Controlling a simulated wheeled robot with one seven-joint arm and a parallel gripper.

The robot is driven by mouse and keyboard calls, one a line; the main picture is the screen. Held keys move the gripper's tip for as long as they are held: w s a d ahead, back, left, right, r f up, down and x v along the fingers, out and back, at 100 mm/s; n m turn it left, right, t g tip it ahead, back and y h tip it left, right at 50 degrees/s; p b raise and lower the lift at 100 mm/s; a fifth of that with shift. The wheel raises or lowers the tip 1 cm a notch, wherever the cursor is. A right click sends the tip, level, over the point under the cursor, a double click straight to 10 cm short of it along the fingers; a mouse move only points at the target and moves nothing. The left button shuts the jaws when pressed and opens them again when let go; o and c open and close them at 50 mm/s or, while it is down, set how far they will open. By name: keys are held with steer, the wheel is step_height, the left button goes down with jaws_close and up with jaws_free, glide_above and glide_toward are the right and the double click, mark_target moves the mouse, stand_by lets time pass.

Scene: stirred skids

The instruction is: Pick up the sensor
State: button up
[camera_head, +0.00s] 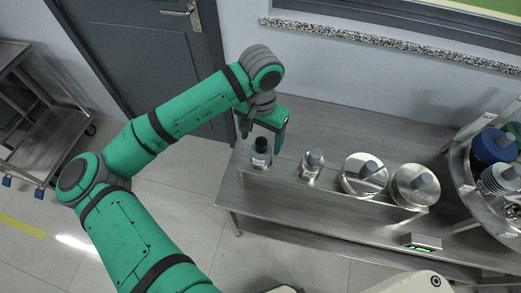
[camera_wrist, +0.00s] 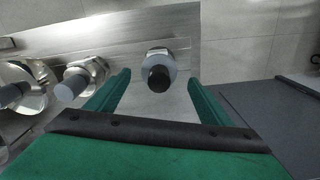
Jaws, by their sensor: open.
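A small metal cylinder with a black top (camera_head: 260,158), which appears to be the sensor, stands upright near the left end of a steel table. It also shows in the wrist view (camera_wrist: 158,58), its black top facing the camera. My gripper (camera_head: 262,138) is open at this cylinder, with a finger to either side of it in the picture. In the wrist view the cylinder shows in the gap between the fingertips, with room on both sides. I see no finger touching it. I cannot tell the exact height of the fingertips above the table.
A second small metal piece with a grey top (camera_head: 312,165) stands to the right. Two wider metal discs with grey knobs (camera_head: 362,175) (camera_head: 413,187) follow in the row. A round rack (camera_head: 466,190) holds several items at the far right. The wall lies behind the table.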

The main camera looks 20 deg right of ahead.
mark_target(261, 150)
steer(key=shift+s+f, duration=0.1)
steer(key=shift+f, duration=3.05)
steer(key=c, duration=1.3)
